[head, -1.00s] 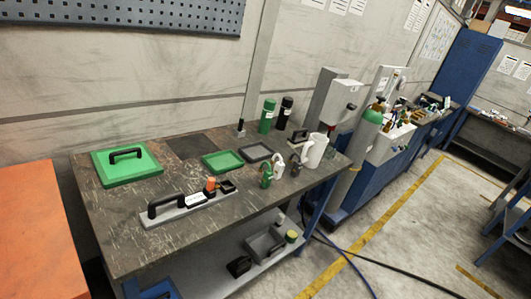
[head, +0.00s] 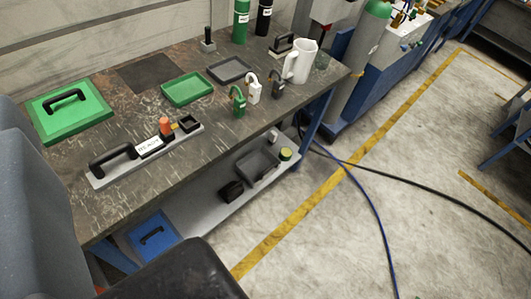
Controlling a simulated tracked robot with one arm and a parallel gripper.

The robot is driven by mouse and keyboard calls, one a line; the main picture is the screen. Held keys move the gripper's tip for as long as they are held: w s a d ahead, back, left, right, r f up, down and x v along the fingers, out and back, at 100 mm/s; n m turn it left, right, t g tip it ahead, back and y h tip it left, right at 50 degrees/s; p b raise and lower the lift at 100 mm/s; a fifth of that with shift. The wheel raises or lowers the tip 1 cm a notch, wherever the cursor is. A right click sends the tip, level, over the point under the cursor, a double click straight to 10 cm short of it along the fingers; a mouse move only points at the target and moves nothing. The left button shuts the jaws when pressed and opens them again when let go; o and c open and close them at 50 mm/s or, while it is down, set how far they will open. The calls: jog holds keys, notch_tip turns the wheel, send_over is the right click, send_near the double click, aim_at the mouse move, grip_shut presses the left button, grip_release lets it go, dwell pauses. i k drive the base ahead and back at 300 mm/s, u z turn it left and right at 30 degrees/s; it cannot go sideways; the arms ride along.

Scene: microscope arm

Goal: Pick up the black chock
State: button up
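A small black block (head: 231,191), which looks like the black chock, sits on the grey lower shelf (head: 196,214) under the workbench. It is just left of a grey tray (head: 246,175) and apart from the bench top above. Its exact shape is too small to tell. No gripper fingers show in the head view. A dark rounded part at the bottom and a grey part at the left edge look like my own body. My gripper's opening is out of sight.
The workbench top (head: 130,134) carries a green lidded box (head: 68,113), a grey bar with black handle (head: 113,166), padlocks (head: 239,102) and a white jug (head: 301,62). A blue lidded box (head: 154,238) is on the lower shelf. Hoses cross the floor at right.

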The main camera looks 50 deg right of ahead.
aim_at(231, 188)
jog(key=z, duration=0.8)
jog(key=i, duration=0.4)
jog(key=u, duration=0.2)
jog(key=k, duration=0.4)
jog(key=z, duration=0.45)
jog(key=i, duration=0.35)
jog(key=u, duration=0.55)
